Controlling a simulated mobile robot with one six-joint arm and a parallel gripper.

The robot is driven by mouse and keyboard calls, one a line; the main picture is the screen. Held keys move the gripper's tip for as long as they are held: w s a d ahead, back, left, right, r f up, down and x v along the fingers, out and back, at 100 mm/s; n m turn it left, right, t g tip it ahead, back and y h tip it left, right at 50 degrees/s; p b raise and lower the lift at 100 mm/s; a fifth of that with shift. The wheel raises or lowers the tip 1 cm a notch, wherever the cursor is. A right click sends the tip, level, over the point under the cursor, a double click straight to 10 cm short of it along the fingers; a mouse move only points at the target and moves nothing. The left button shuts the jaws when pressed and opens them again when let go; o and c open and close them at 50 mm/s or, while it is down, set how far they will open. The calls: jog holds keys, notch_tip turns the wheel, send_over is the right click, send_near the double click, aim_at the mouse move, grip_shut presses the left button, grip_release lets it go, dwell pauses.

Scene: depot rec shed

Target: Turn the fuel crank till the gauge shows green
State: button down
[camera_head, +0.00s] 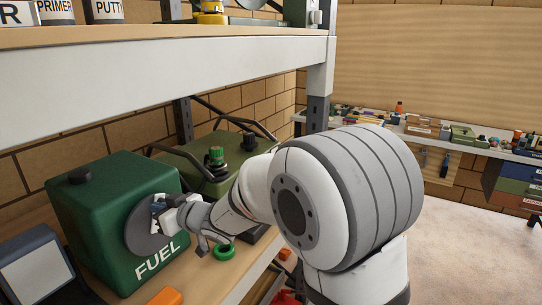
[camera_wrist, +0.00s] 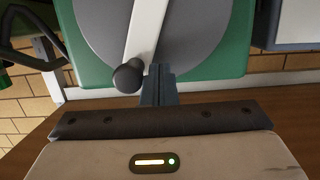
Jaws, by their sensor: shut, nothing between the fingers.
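The green fuel box (camera_head: 92,208), lettered FUEL, stands on the wooden shelf at the left of the head view. A round grey disc (camera_head: 136,238) is on its front; it also shows in the wrist view (camera_wrist: 196,38). In the wrist view, a white crank arm (camera_wrist: 146,28) crosses the disc and ends in a dark round knob (camera_wrist: 128,76). My gripper (camera_wrist: 158,72) is shut and empty, its fingertips close in front of the disc, just right of the knob. I cannot tell whether they touch the crank. No gauge face can be made out.
A dark-framed screen (camera_head: 38,268) stands left of the box. An orange block (camera_head: 166,296) is at the front. A white shelf beam (camera_head: 150,75) runs above.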

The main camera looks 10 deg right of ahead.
jog(key=shift+w+d+r, duration=0.1)
jog(key=shift+w+d, duration=0.1)
jog(key=shift+w, duration=0.05)
jog(key=shift+w+d+f+p, duration=0.15)
jog(key=shift+w+d, duration=0.25)
jog(key=shift+w, duration=0.05)
jog(key=shift+w+d+f+p, duration=0.1)
jog(key=shift+w+d+p, duration=0.05)
jog(key=shift+w+d, duration=0.25)
jog(key=shift+a, duration=0.1)
jog(key=shift+w+d+f, duration=0.55)
jog(key=shift+w+d, duration=0.1)
jog(key=shift+w, duration=0.1)
